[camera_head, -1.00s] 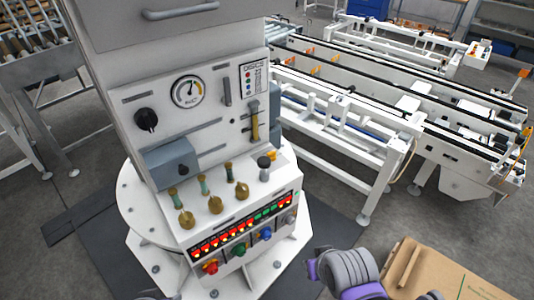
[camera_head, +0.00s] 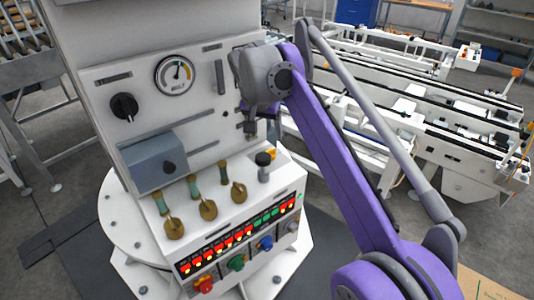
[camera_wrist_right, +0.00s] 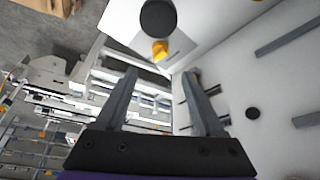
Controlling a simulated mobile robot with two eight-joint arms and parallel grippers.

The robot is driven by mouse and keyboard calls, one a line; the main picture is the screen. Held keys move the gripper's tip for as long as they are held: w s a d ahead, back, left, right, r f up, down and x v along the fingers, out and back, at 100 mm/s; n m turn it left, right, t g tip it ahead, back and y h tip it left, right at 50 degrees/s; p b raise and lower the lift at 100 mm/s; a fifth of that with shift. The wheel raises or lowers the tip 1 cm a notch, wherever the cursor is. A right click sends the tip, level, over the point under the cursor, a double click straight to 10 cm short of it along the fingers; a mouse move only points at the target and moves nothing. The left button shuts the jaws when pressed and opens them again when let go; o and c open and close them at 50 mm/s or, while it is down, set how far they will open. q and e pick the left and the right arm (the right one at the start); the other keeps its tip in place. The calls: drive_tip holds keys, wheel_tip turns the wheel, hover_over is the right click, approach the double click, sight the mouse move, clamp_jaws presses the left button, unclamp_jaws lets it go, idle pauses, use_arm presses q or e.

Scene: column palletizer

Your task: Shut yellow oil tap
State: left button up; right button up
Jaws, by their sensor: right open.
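A small yellow tap (camera_head: 272,153) sits at the right edge of the control cabinet, beside a grey cylinder with a black cap (camera_head: 263,159). In the right wrist view the yellow tap (camera_wrist_right: 160,49) lies beyond the fingertips, close to the round black cap (camera_wrist_right: 158,18). My right gripper (camera_head: 258,130) points down in front of the cabinet's right side, just above the tap. In the wrist view its two fingers (camera_wrist_right: 160,85) are spread with nothing between them. The tap's handle direction is too small to tell. My left gripper is not in view.
The cabinet (camera_head: 205,130) carries a gauge (camera_head: 174,75), a black knob (camera_head: 124,107) and a blue-grey box (camera_head: 154,160). Several brass valves (camera_head: 208,210) stand on its ledge, above lit indicators and coloured knobs (camera_head: 236,262). White conveyors (camera_head: 430,110) stand to the right.

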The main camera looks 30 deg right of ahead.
sight(270, 151)
drive_tip(key=b+x, duration=0.2)
drive_tip(key=x, duration=0.8)
drive_tip(key=shift+f, duration=0.1)
drive_tip(key=shift+c, duration=0.3)
clamp_jaws()
